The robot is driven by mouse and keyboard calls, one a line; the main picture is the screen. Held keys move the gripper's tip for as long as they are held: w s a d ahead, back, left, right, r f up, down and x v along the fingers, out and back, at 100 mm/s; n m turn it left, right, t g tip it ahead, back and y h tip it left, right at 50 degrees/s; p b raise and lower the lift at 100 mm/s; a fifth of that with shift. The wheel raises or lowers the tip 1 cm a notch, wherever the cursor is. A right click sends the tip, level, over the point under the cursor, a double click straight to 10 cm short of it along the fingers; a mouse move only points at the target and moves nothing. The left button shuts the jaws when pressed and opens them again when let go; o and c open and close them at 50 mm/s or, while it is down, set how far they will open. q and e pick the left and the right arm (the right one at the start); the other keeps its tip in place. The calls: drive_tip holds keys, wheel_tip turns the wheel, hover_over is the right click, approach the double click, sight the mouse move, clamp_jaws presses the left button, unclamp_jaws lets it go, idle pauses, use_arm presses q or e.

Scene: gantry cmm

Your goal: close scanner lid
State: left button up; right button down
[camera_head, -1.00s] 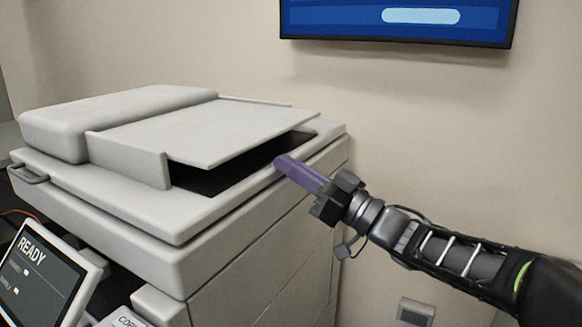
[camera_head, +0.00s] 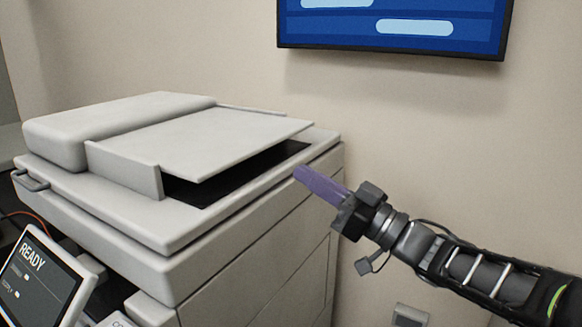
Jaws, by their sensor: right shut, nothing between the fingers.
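The grey scanner lid (camera_head: 120,220) lies flat on top of the copier body (camera_head: 215,268), with no wide gap showing between them. A handle (camera_head: 32,181) sits at the lid's left front corner. On the lid are a raised feeder cover and a slanted feeder tray (camera_head: 225,138) over a dark recess. My right gripper (camera_head: 300,174) has purple fingers, which are shut and empty. My left gripper is not in view.
A tilted touch screen (camera_head: 42,277) reading READY stands at the copier's left front. A blue wall screen (camera_head: 395,28) hangs above and behind. The wall (camera_head: 430,130) right of the copier is bare, apart from a small outlet plate (camera_head: 409,316) low down.

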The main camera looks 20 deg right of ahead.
drive_tip(key=shift+v, duration=1.75)
drive_tip(key=shift+d+r, duration=0.1)
drive_tip(key=shift+r, duration=0.05)
